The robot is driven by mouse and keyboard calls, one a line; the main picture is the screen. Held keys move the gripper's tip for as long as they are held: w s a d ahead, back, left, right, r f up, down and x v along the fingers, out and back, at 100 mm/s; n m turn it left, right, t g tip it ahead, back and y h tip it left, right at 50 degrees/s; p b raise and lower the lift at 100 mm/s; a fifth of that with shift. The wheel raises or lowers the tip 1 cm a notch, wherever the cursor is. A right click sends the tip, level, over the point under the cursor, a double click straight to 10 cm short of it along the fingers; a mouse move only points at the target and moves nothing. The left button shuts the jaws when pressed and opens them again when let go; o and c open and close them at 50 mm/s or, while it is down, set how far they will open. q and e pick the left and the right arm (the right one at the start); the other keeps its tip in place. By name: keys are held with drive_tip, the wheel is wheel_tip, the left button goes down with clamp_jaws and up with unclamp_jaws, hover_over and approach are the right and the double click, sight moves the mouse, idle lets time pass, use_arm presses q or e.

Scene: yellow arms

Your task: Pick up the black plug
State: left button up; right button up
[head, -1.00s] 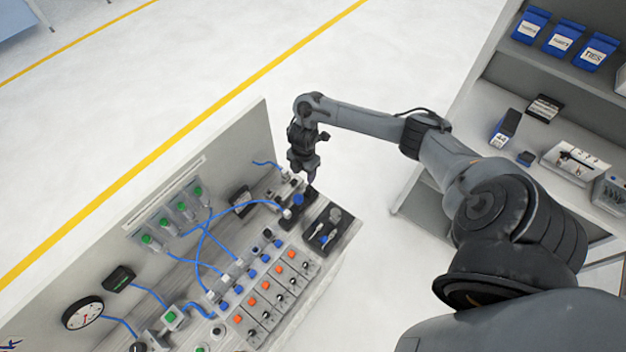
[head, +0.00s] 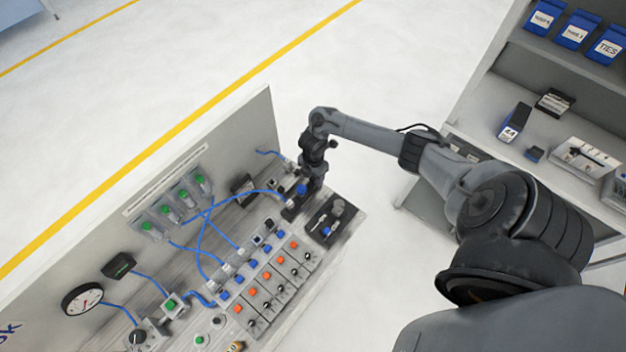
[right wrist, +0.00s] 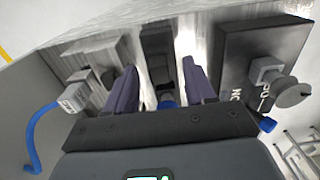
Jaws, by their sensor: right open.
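My right gripper (head: 312,186) is low over the far right corner of the panel bench, pointing down. In the right wrist view its two purple-grey fingers (right wrist: 160,84) are spread apart. Between and beyond them stands a dark block (right wrist: 158,45), with a small dark piece and a blue part (right wrist: 167,101) close by. This dark piece may be the black plug; I cannot tell for certain. The fingers do not visibly grip anything. In the head view the gripper partly hides this spot, where a blue knob (head: 301,190) shows. My left gripper is out of view.
Blue cables (head: 205,235) cross the bench beside rows of orange and blue buttons. An upright grey panel (head: 245,125) backs the bench. A shelf unit (head: 480,125) stands at right.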

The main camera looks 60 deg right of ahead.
sight(314, 178)
drive_tip(key=shift+f, duration=0.4)
clamp_jaws()
drive_tip(key=shift+r, duration=0.1)
drive_tip(key=shift+r, duration=0.45)
wheel_tip(314, 178, up, 3)
drive_tip(key=shift+s+d+r, duration=0.15)
drive_tip(key=shift+r, duration=0.05)
drive_tip(key=s+d+r, duration=0.1)
drive_tip(key=s+r, duration=0.5)
drive_tip(key=s, duration=0.5)
drive_tip(key=shift+r+p, duration=0.25)
drive_tip(key=shift+p, duration=0.15)
